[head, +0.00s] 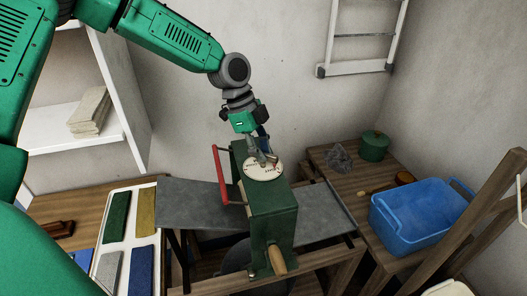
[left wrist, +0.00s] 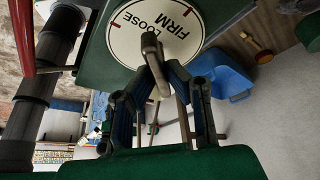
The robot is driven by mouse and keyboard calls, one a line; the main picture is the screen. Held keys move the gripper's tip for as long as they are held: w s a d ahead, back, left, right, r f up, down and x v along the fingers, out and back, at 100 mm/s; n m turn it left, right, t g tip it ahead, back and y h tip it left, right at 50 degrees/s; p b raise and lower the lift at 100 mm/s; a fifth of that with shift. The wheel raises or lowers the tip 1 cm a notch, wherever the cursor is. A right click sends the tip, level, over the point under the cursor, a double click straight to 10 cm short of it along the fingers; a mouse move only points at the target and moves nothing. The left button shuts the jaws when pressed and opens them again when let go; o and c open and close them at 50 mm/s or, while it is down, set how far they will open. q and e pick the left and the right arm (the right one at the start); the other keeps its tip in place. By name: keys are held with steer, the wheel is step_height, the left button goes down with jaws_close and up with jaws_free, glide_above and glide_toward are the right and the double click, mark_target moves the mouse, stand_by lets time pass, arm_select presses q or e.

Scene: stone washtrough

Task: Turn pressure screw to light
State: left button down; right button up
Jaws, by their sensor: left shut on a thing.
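The pressure screw (left wrist: 150,44) is a grey metal handle standing up from a round white dial (head: 258,174) on top of a green machine (head: 272,210). My left gripper (head: 262,156) comes down from above and is shut on the screw handle. In the left wrist view the white dial (left wrist: 178,42) shows the words LOOSE and FIRM and red marks at its edge. I cannot read the word LIGHT, and the gripper and handle cover part of the dial. I cannot tell which mark the screw points at. My right gripper is not in view.
A red lever (head: 222,175) stands on the machine's left side and a wooden handle (head: 277,260) at its front. Grey plates extend to both sides. A blue tub (head: 415,218), a green pot (head: 374,145) and a grey rock-like lump (head: 338,157) stand to the right.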

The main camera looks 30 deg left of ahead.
arm_select(q)
steer(key=shift+w+r+m, duration=0.1)
steer(key=shift+w+m, duration=0.05)
steer(key=shift+m, duration=0.25)
steer(key=c, duration=1.6)
jaws_free()
steer(key=shift+a, duration=0.15)
steer(key=shift+a, duration=0.1)
steer(key=shift+a+r, duration=0.1)
steer(key=shift+r, duration=0.1)
steer(key=v, duration=1.1)
steer(key=shift+w+a, duration=0.2)
